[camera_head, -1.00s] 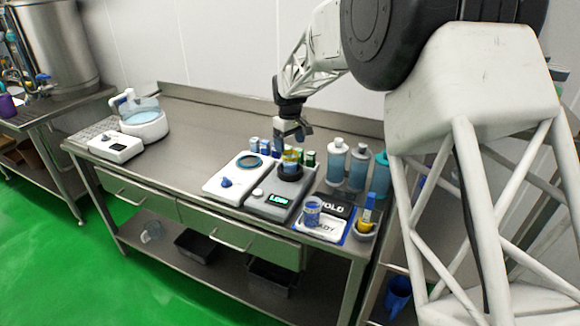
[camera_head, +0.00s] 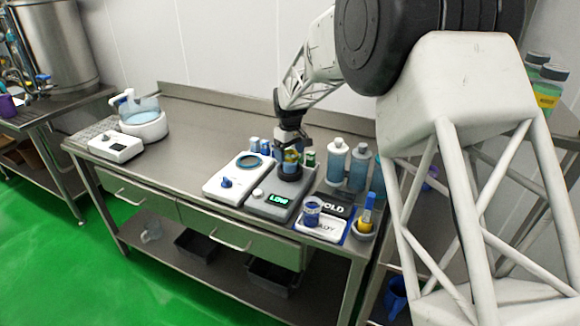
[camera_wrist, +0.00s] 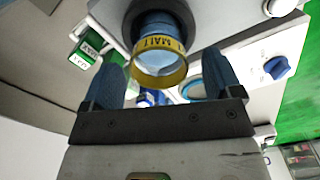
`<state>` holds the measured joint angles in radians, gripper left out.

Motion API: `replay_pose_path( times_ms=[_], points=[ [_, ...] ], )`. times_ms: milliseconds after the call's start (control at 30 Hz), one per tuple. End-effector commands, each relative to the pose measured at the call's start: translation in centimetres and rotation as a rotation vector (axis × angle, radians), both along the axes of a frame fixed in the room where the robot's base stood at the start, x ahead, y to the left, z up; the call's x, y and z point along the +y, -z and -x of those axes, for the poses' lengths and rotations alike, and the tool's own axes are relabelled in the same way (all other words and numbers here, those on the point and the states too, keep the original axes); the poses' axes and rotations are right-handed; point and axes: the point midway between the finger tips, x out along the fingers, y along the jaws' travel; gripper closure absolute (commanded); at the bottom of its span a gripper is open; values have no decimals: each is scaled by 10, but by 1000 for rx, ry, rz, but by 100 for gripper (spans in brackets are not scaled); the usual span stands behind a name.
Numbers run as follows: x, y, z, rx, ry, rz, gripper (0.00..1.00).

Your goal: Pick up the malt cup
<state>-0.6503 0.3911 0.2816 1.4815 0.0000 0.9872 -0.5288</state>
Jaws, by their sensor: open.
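The malt cup, light blue with a yellow band marked MALT, stands on the dark round platform of a grey device with a lit green display; the cup (camera_wrist: 160,58) is upper middle in the wrist view and small in the head view (camera_head: 290,160). My gripper (camera_wrist: 172,82) is open, with one blue finger on either side of the cup. I see gaps between the fingers and the cup's yellow rim. In the head view my gripper (camera_head: 291,150) is at the cup from above, and its fingers partly hide it.
A white device (camera_head: 227,186) with a blue knob stands just left. Small green-and-white containers (camera_wrist: 87,50) are close beside the gripper. The middle counter is clear.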

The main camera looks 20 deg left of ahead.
Motion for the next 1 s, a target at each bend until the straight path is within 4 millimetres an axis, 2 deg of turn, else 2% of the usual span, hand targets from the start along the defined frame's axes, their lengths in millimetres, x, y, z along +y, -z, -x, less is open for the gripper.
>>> replay_pose_path(
  times_ms=[200, 333, 933, 967, 1000],
  points=[
    [0, 27, -1, 2, 0, 1, 15],
    [0, 36, -1, 0, 0, 0, 15],
    [0, 39, -1, 0, 0, 0, 15],
    [0, 39, -1, 0, 0, 0, 17],
    [0, 39, -1, 0, 0, 0, 23]
  ],
)
